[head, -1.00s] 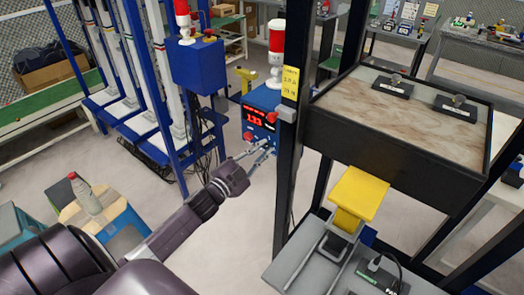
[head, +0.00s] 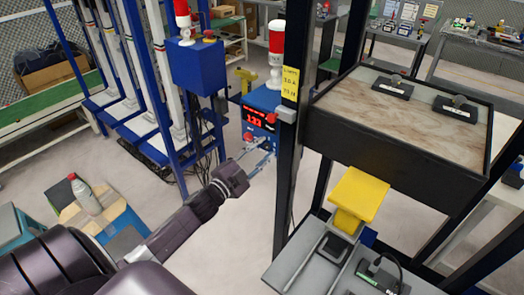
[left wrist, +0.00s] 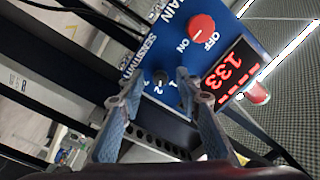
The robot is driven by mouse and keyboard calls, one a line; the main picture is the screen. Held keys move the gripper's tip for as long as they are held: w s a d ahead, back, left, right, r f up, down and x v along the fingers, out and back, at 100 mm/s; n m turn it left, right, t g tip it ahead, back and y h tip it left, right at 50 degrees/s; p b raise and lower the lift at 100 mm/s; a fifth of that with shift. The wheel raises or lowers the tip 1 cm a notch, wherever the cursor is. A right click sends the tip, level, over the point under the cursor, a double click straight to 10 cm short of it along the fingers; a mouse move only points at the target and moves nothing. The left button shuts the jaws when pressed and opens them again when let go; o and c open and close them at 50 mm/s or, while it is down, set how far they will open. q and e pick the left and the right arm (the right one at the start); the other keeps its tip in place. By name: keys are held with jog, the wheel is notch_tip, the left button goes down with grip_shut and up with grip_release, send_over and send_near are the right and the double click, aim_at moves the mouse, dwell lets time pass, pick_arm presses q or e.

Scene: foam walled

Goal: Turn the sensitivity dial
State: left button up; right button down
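The blue control box (head: 262,98) is fixed beside the black post, with a lit red display (head: 258,118) and a red-and-white beacon on top. In the left wrist view the box face shows a red main knob (left wrist: 202,27), the display (left wrist: 231,70) reading about 133, and the black sensitivity dial (left wrist: 160,77) with numbers around it. My left gripper (head: 268,144) is at the box's lower front. In the left wrist view its two fingers (left wrist: 157,90) are apart, with the dial between their tips; contact cannot be told. My right gripper is not in view.
A black post (head: 291,130) with a yellow label stands just right of the box. A yellow block (head: 357,194) and a framed marble-topped table (head: 400,105) are further right. A blue frame with white columns stands left. A bottle (head: 85,194) is at lower left.

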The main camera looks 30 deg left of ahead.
pick_arm(q)
jog(key=s, duration=1.2)
jog(key=shift+a+f, duration=0.2)
jog(key=shift+a, duration=0.2)
